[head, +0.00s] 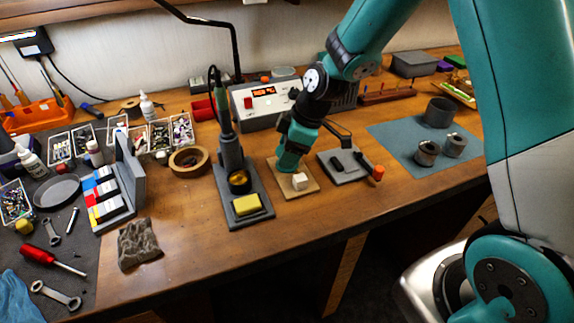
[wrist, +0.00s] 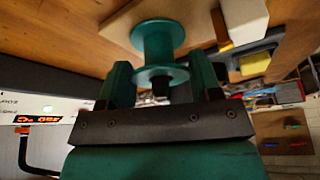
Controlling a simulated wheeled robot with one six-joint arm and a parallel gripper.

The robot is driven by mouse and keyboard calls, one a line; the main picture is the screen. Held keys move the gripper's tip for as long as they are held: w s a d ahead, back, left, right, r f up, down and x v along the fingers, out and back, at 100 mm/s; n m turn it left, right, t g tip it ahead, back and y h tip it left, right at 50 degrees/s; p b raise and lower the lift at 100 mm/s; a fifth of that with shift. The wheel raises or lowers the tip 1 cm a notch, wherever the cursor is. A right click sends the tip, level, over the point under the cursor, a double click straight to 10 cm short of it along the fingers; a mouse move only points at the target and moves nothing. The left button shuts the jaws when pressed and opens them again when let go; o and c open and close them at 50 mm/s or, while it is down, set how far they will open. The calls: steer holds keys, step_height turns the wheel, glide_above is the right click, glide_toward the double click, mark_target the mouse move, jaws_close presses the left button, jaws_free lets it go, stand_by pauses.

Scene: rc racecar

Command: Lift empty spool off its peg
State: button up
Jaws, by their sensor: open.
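A teal spool (wrist: 156,42) with round flanges and no wire visible on it stands on a beige board (wrist: 118,25) in the wrist view. My gripper (wrist: 161,76) is open, with one teal finger on each side of the spool's near flange. I cannot tell whether the fingers touch it. The peg is mostly hidden; a small dark piece shows at the near flange. In the head view my gripper (head: 290,153) points down over the beige board (head: 297,192) and largely hides the spool.
A white block (head: 300,181) sits on the same board. A soldering iron stand (head: 231,181) with a yellow sponge (head: 246,204) is close on the left. A grey plate (head: 339,174) with a dark tool is close on the right. A power supply (head: 262,103) stands behind.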

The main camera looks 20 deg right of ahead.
steer(key=shift+f, duration=0.25)
steer(key=shift+c, duration=0.2)
steer(key=c, duration=0.5)
steer(key=shift+w, duration=0.1)
step_height(320, 180, up, 20)
steer(key=shift+r, duration=0.1)
